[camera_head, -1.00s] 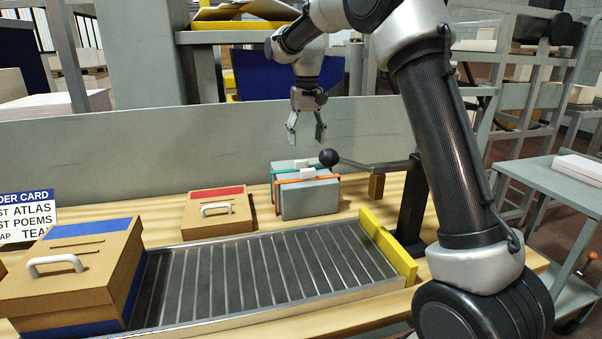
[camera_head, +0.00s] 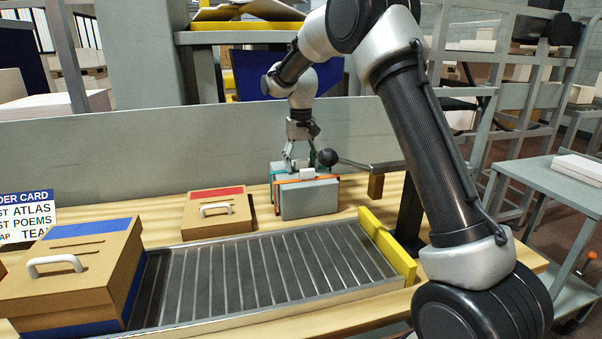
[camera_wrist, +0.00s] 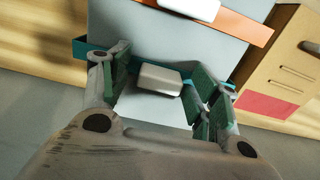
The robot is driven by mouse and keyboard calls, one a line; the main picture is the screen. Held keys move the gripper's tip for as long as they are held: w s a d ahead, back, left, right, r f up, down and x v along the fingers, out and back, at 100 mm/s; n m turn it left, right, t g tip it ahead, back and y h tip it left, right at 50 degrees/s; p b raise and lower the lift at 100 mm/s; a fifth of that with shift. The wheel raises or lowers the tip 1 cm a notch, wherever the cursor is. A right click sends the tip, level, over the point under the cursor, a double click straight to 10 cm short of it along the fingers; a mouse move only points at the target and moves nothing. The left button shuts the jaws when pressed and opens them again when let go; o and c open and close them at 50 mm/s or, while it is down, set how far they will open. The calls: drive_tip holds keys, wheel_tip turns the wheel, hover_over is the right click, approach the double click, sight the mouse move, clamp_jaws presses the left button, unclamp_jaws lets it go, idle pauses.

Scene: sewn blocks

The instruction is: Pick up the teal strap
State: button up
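The teal strap (camera_wrist: 87,48) runs around the rear of two grey blocks standing together on the bench; its edge also shows in the head view (camera_head: 272,182). A white buckle (camera_wrist: 159,79) sits on it. An orange strap (camera_wrist: 238,30) with its own white buckle (camera_wrist: 190,8) wraps the front grey block (camera_head: 309,200). My gripper (camera_wrist: 160,88) is open, its fingers on either side of the teal strap's white buckle, with visible gaps to it. In the head view my gripper (camera_head: 295,165) is down at the rear block's top, its fingertips partly hidden.
A box with a red panel (camera_head: 216,213) stands left of the blocks. A larger blue-trimmed box (camera_head: 75,275) is at the conveyor's (camera_head: 262,270) left end. A black ball on a rod (camera_head: 327,157) is close right of my gripper. A grey wall (camera_head: 130,155) stands behind.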

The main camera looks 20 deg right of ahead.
drive_tip(key=c, duration=0.7)
